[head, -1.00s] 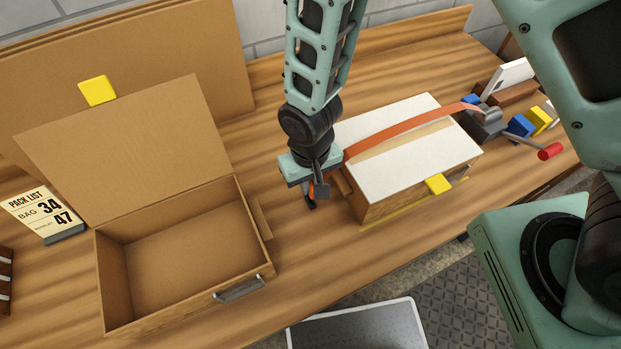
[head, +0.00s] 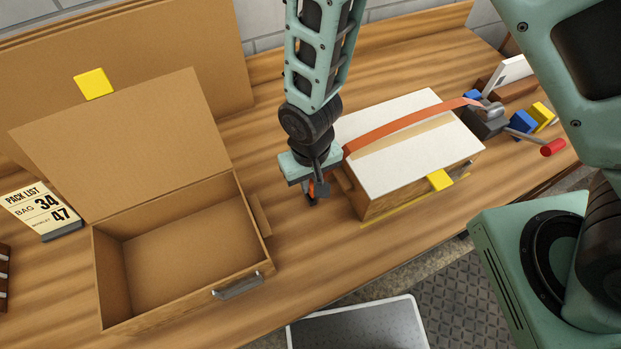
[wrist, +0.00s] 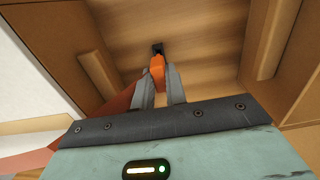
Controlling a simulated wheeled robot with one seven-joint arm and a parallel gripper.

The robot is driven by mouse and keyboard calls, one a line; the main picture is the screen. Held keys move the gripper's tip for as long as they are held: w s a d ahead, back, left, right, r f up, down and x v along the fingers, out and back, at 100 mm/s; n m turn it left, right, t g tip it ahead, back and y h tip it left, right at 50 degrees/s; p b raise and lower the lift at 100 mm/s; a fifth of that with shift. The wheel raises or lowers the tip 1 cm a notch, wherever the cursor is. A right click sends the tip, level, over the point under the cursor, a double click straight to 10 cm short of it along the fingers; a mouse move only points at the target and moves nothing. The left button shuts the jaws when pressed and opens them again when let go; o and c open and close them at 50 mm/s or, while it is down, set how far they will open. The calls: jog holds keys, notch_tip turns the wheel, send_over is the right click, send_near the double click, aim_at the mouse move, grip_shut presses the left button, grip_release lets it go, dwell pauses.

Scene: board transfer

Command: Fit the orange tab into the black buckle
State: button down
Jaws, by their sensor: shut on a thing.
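My gripper (wrist: 160,88) is shut on the orange tab (wrist: 157,68) at the end of an orange strap (head: 400,130). The strap runs over the white-topped closed box (head: 375,165) to a grey metal ratchet (head: 488,117) at its right. In the wrist view the tab points at a small black buckle (wrist: 157,48) on the bench. The tab's tip is close to the buckle or touching it; I cannot tell whether it is inside. In the head view my gripper (head: 314,190) is low beside the closed box's left end and mostly hides the tab and buckle.
An open cardboard case (head: 185,255) stands to the left, its side near my gripper. A pack list card (head: 42,212) is further left. Blue and yellow blocks (head: 542,116) and a red-ended handle (head: 552,148) lie right. Bench between case and closed box is narrow.

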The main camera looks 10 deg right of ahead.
aim_at(311, 183)
jog(key=shift+f+b, duration=1.2)
jog(key=shift+f, duration=0.35)
dwell(0.5)
jog(key=c, duration=1.3)
grip_release()
jog(key=shift+c, duration=0.2)
jog(key=shift+r, duration=0.15)
notch_tip(311, 183, up, 17)
jog(key=b, duration=0.2)
jog(key=shift+b, duration=0.4)
jog(key=shift+r, duration=0.1)
jog(key=s+d+r+n+b, duration=0.2)
jog(key=s+d+r+n, duration=0.1)
jog(key=s+d, duration=0.5)
jog(key=s+n, duration=0.1)
jog(key=s, duration=0.2)
jog(key=shift+s+n+y, duration=0.15)
jog(key=shift+n+y, duration=0.15)
